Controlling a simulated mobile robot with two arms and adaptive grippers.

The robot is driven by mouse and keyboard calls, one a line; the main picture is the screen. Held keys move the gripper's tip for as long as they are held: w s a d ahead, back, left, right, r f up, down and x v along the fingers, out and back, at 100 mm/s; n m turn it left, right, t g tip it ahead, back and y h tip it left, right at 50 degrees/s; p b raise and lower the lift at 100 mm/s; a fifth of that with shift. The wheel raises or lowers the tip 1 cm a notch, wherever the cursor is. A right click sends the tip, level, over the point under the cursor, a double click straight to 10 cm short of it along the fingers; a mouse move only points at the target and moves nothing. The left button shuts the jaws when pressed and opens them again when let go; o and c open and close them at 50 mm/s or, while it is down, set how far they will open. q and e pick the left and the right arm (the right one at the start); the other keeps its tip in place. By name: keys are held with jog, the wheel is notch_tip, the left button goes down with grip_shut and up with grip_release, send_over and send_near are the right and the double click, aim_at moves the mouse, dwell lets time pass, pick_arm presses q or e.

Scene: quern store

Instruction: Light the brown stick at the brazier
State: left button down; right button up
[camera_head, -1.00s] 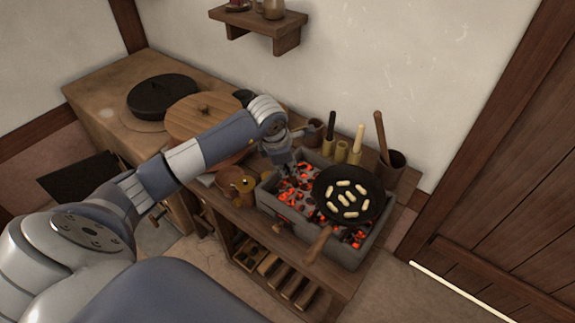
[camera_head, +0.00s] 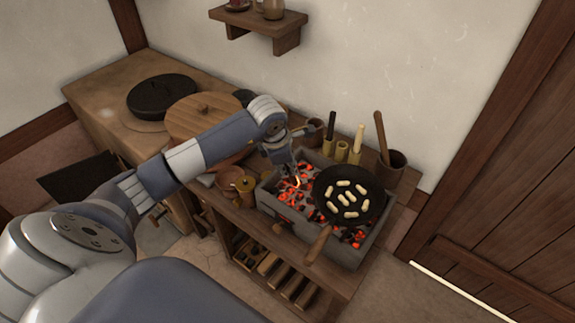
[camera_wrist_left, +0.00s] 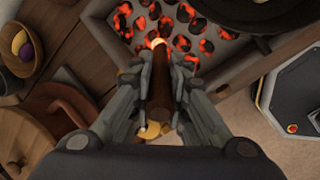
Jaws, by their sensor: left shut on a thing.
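My left gripper (camera_head: 293,170) is over the left end of the grey brazier (camera_head: 372,246), pointing down. In the left wrist view, the gripper (camera_wrist_left: 160,75) is shut on the brown stick (camera_wrist_left: 161,88). The stick's far tip glows bright orange-white against the brazier's coals (camera_wrist_left: 205,45). In the head view, a small bright flame shows at the stick's tip (camera_head: 297,181), just below the fingers; most of the stick is hidden there. The coals (camera_head: 300,196) glow red among grey lumps. My right gripper is in neither view.
A black pan (camera_head: 369,207) with several pale pieces covers the brazier's right part, its handle toward the front.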

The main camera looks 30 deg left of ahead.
pick_arm(q)
jog(key=p+v, duration=0.4)
jog(key=v, duration=0.3)
jog(key=shift+w+p, duration=0.1)
jog(key=shift+p, duration=0.3)
jog(key=shift+p+v, duration=1.35)
jog(key=shift+v, duration=1.2)
